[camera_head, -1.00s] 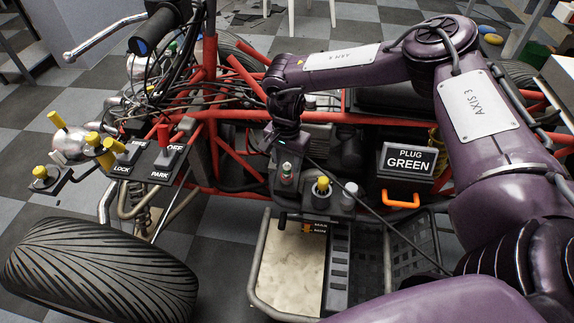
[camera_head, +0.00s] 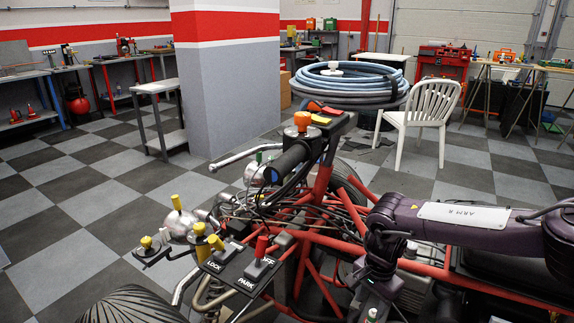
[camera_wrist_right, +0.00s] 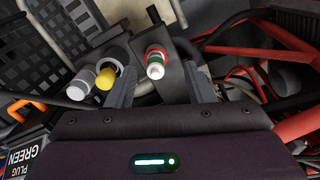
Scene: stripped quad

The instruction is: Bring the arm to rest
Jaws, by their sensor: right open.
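My purple right arm (camera_head: 470,222) reaches in from the right edge over the red-framed quad (camera_head: 335,240). Its wrist bends downward, and the right gripper shows low in the head view (camera_head: 376,290), with its fingertips hard to make out there. In the right wrist view the gripper (camera_wrist_right: 158,78) is open, one grey finger on each side. My left gripper is in neither view.
A yellow knob (camera_wrist_right: 105,78) and a white knob (camera_wrist_right: 82,84) stand beside the fingers. LOCK (camera_head: 220,258) and PARK (camera_head: 250,275) switches sit on the quad. Behind are a hose coil (camera_head: 350,85), a white chair (camera_head: 420,112) and a pillar (camera_head: 227,90).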

